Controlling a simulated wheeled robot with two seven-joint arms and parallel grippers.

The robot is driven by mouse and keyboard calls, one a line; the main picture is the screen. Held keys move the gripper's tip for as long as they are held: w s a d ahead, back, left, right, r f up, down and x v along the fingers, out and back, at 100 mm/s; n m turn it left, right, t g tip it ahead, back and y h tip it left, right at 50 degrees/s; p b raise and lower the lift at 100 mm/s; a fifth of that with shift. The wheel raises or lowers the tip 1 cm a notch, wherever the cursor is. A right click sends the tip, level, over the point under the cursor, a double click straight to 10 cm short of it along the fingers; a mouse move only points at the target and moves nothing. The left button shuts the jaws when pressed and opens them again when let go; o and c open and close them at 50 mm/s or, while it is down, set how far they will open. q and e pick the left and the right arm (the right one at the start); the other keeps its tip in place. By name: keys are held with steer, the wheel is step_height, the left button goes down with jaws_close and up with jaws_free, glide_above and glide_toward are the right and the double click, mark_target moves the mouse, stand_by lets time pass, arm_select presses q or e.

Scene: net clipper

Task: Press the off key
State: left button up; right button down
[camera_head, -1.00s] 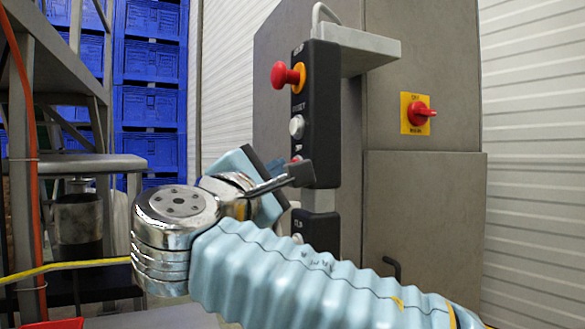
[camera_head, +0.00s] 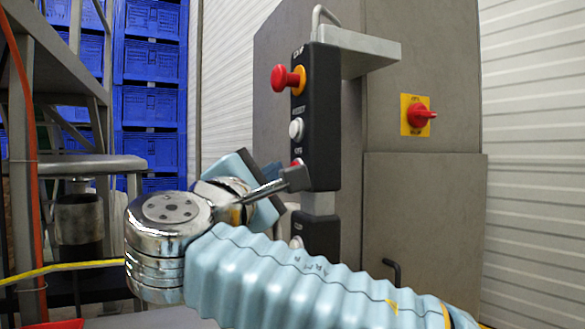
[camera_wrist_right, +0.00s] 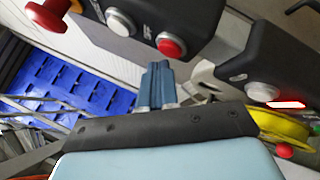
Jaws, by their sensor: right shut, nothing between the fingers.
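The off key appears to be the red button (camera_head: 297,163) low on the black upright control box (camera_head: 318,120). My arm partly hides it in the head view, and its label is hard to read. In the right wrist view the red button (camera_wrist_right: 171,45) shows plainly, with a white button (camera_wrist_right: 120,22) to its left. My right gripper (camera_head: 275,170) is shut and empty, just left of the box. Its blue-grey fingers (camera_wrist_right: 157,84) point toward the box, with the tips just below the red button in the wrist picture. I cannot tell whether they touch it. My left gripper is out of view.
A red mushroom knob (camera_head: 285,78) and a white button (camera_head: 296,129) sit higher on the box. A lower black box (camera_head: 316,234) hangs below. A grey cabinet (camera_head: 430,210) with a red rotary switch (camera_head: 420,114) stands right. Blue crates (camera_head: 150,105) are behind.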

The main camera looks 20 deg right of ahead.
steer(key=shift+a, duration=0.35)
steer(key=shift+a, duration=0.1)
steer(key=a+p, duration=0.1)
steer(key=a, duration=0.3)
steer(key=shift+s+a+p, duration=0.1)
steer(key=shift+a+p, duration=0.2)
steer(key=shift+a, duration=0.1)
stand_by(0.6)
